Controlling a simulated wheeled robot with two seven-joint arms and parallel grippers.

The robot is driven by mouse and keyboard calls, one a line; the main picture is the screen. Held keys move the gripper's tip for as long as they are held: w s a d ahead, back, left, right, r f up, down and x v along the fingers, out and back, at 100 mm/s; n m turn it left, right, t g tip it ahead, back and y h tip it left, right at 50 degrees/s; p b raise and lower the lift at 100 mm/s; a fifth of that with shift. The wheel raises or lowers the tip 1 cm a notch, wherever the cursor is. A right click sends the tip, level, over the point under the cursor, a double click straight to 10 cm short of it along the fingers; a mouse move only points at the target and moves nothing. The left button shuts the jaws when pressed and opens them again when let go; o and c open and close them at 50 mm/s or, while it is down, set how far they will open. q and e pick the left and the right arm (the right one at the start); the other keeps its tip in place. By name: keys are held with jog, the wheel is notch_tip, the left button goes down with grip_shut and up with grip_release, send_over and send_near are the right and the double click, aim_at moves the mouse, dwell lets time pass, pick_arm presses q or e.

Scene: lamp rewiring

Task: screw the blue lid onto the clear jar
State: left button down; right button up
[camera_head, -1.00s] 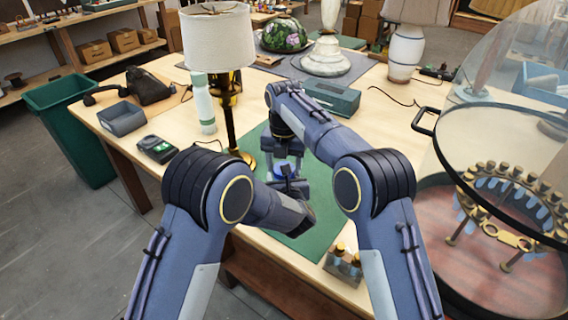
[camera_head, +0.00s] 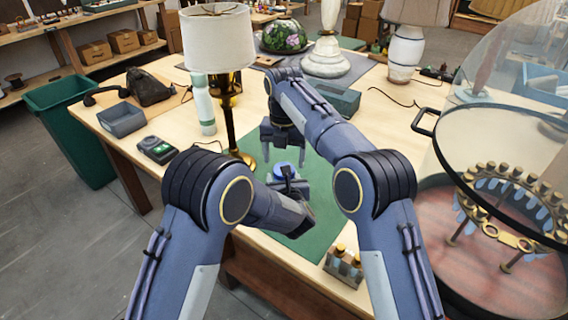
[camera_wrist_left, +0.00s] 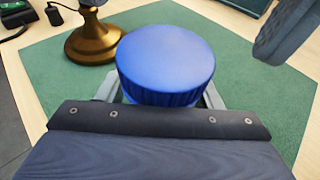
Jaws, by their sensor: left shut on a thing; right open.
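The blue lid (camera_head: 284,168) shows over the green mat, just beyond my left gripper (camera_head: 288,182). In the left wrist view the lid (camera_wrist_left: 165,62) looks level, between the two pale fingers of the left gripper (camera_wrist_left: 160,97). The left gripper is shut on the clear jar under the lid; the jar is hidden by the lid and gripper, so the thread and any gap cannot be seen. My right gripper (camera_head: 283,153) is open and empty, above and behind the lid, apart from it. Part of it shows at the top right of the wrist view (camera_wrist_left: 287,28).
The brass lamp (camera_head: 231,120) stands at the mat's left edge, close to both grippers. A white-green bottle (camera_head: 204,108) is left of it. A small holder with brown bottles (camera_head: 344,264) sits at the front edge. A glass dome (camera_head: 510,100) stands right. The green mat (camera_head: 318,205) has free room.

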jog(key=shift+r, duration=0.6)
jog(key=o, duration=0.6)
pick_arm(q)
jog(key=shift+c, duration=1.6)
grip_release()
jog(key=shift+s, duration=0.1)
pick_arm(e)
jog(key=shift+f, duration=0.1)
pick_arm(q)
jog(key=shift+s+d, duration=0.1)
jog(key=shift+s, duration=0.2)
pick_arm(e)
jog(key=shift+f, duration=0.15)
pick_arm(q)
jog(key=b+v, duration=0.2)
jog(key=v, duration=0.5)
jog(key=shift+r, duration=0.15)
pick_arm(e)
notch_tip(320, 180, down, 2)
